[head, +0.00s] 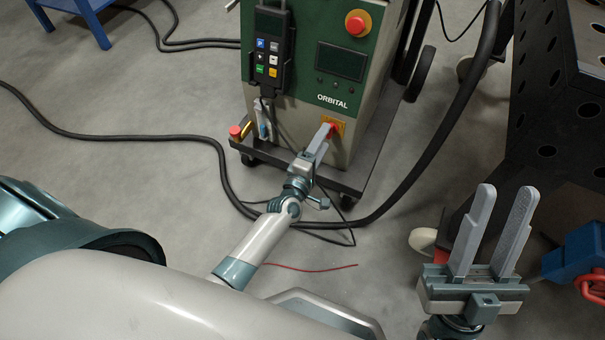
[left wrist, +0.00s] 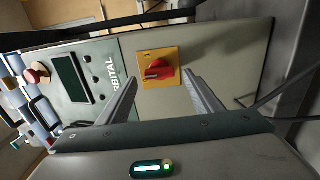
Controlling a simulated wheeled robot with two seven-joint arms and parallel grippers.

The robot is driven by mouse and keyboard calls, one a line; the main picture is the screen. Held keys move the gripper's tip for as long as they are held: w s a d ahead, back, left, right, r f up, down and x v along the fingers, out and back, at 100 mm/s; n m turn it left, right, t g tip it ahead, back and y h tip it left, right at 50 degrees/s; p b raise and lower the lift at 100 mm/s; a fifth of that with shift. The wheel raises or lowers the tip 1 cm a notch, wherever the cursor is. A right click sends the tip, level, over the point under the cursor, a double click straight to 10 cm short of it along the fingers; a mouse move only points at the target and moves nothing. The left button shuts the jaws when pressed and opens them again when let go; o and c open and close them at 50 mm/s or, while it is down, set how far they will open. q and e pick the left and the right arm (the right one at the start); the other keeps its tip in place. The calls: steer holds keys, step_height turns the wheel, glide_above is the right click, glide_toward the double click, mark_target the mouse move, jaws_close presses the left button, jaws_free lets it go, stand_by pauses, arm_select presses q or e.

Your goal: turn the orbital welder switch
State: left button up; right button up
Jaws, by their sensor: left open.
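The orbital welder (head: 330,98) is a green and grey cabinet labelled ORBITAL, standing on a wheeled cart. Its switch is a red rotary knob on a yellow plate (head: 337,122), low on the front. In the left wrist view the red switch (left wrist: 158,70) lies ahead, between the two fingers. My left gripper (head: 324,134) is close in front of the switch and partly covers it in the head view. In the left wrist view its fingers (left wrist: 160,88) are apart with nothing between them; contact with the knob is not visible. My right gripper (head: 502,212) is open and empty at lower right.
A handheld control pad (head: 271,50) hangs on the cabinet front, left of a red emergency button (head: 357,23). A thick black hose (head: 458,125) curves to the floor on the right. A dark perforated table (head: 545,110) stands at right. Cables and a red wire (head: 315,268) lie on the floor.

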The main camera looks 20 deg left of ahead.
arm_select(q)
steer(key=s+p, duration=0.2)
steer(key=s, duration=1.3)
steer(key=shift+s+a, duration=0.25)
steer(key=shift+s, duration=0.05)
arm_select(e)
steer(key=shift+w+a+f+g+h, duration=0.1)
steer(key=shift+a+f+g, duration=0.4)
steer(key=shift+f, duration=0.3)
steer(key=shift+w+a+f+g+h, duration=0.1)
steer(key=shift+a+f+g, duration=0.35)
steer(key=shift+f+g, duration=0.25)
steer(key=shift+a+f+g+h, duration=0.1)
steer(key=shift+a+f+g, duration=0.4)
steer(key=shift+f, duration=0.35)
steer(key=shift+w+r, duration=0.1)
steer(key=shift+r, duration=0.15)
